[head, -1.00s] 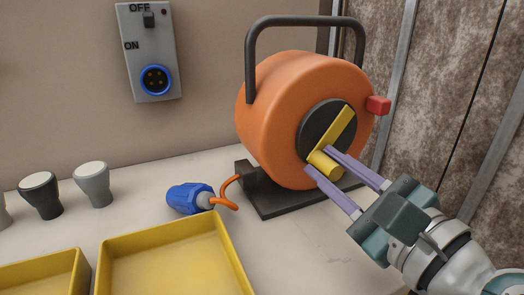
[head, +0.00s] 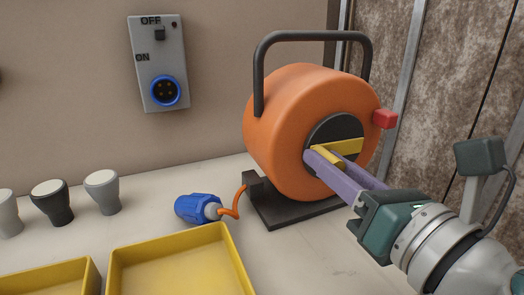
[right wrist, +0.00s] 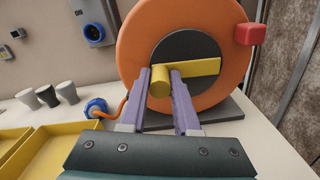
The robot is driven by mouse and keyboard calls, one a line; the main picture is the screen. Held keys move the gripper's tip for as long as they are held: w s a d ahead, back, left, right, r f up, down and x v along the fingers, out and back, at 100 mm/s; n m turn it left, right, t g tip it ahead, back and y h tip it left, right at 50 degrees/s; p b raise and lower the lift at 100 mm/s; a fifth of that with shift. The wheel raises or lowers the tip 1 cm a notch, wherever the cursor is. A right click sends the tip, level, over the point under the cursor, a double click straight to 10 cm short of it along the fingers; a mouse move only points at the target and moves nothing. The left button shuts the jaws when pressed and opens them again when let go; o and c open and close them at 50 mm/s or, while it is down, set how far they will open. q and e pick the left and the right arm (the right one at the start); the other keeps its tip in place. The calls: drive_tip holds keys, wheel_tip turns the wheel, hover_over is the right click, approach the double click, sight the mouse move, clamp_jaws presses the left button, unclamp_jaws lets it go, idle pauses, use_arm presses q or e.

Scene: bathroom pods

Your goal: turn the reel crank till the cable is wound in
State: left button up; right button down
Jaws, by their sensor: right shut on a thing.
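The orange cable reel (head: 290,130) stands on a black base (head: 290,208) on the counter. Its yellow crank arm (head: 345,147) crosses the black hub and points right, with the yellow crank handle (head: 325,157) at its left end. My right gripper (head: 320,163) is shut on the handle, its purple fingers on either side of it; the right wrist view shows the handle (right wrist: 160,82) between the fingertips. A short orange cable (head: 236,207) runs from the reel's base to a blue plug (head: 197,208) lying on the counter. My left gripper is not in view.
A grey switch box (head: 157,62) with a blue socket hangs on the back wall. Several cups (head: 102,192) stand at the left. Yellow trays (head: 180,265) lie in front. A red block (head: 384,119) sticks out from the reel's right side.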

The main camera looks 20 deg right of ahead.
drive_tip(key=m, duration=0.1)
drive_tip(key=r+m+p, duration=0.1)
drive_tip(key=m, duration=0.3)
drive_tip(key=shift+d+r+p, duration=0.2)
drive_tip(key=shift+r+p, duration=0.1)
drive_tip(key=shift+p, duration=0.1)
idle(0.4)
drive_tip(key=c, duration=0.7)
unclamp_jaws()
drive_tip(key=shift+o, duration=0.2)
drive_tip(key=s+b, duration=0.3)
drive_tip(key=s, duration=0.6)
drive_tip(key=shift+s+d, duration=0.4)
drive_tip(key=shift+d, duration=0.05)
